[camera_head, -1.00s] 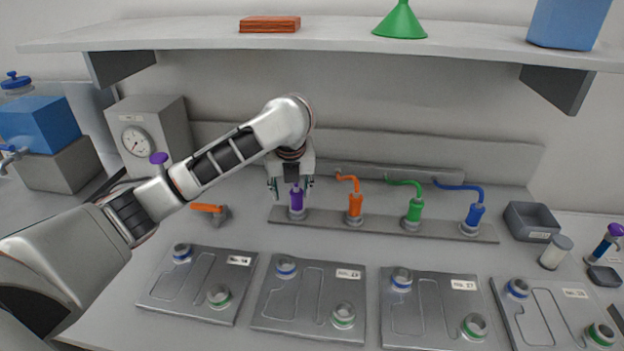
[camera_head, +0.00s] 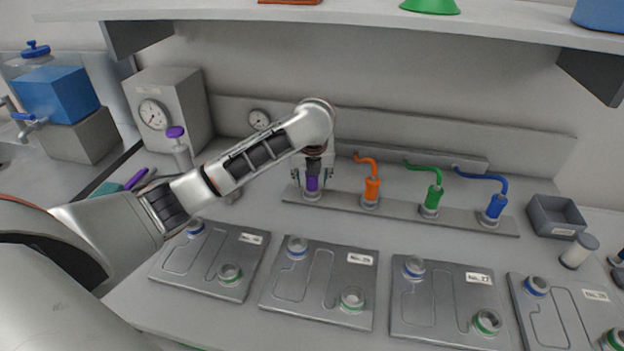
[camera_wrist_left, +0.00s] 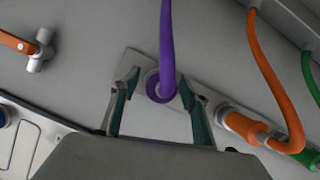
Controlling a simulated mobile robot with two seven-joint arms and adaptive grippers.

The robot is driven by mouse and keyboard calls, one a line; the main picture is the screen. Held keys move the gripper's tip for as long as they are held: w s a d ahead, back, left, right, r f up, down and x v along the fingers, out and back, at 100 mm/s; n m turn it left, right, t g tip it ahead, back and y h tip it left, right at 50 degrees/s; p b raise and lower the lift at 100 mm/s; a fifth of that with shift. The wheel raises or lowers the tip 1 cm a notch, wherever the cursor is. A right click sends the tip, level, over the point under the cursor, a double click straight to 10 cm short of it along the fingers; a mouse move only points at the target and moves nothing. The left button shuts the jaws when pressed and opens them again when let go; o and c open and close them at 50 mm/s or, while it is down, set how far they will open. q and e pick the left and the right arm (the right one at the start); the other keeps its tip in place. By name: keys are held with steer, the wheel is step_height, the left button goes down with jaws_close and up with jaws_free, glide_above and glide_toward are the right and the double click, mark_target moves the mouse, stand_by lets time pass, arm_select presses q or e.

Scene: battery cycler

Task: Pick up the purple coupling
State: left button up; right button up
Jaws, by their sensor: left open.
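The purple coupling (camera_head: 312,184) stands upright at the left end of a grey rail, with its lower end in a seat there. In the wrist view its purple ring (camera_wrist_left: 160,92) and purple hose (camera_wrist_left: 167,40) show between my fingers. My left gripper (camera_head: 313,176) is open above the rail, with one finger on each side of the coupling. In the wrist view the left gripper (camera_wrist_left: 159,84) has a gap left of the coupling, and the right finger is close to it. My gripper hides the coupling's upper part in the head view. My right gripper is not in view.
Orange (camera_head: 372,190), green (camera_head: 433,198) and blue (camera_head: 497,206) couplings with hoses stand along the rail (camera_head: 400,207) to the right. Several battery plates lie in front. An orange-handled valve (camera_wrist_left: 40,48) is left of the gripper. A shelf (camera_head: 370,25) hangs above.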

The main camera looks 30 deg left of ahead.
arm_select(q)
jaws_close()
steer(key=shift+r, duration=0.1)
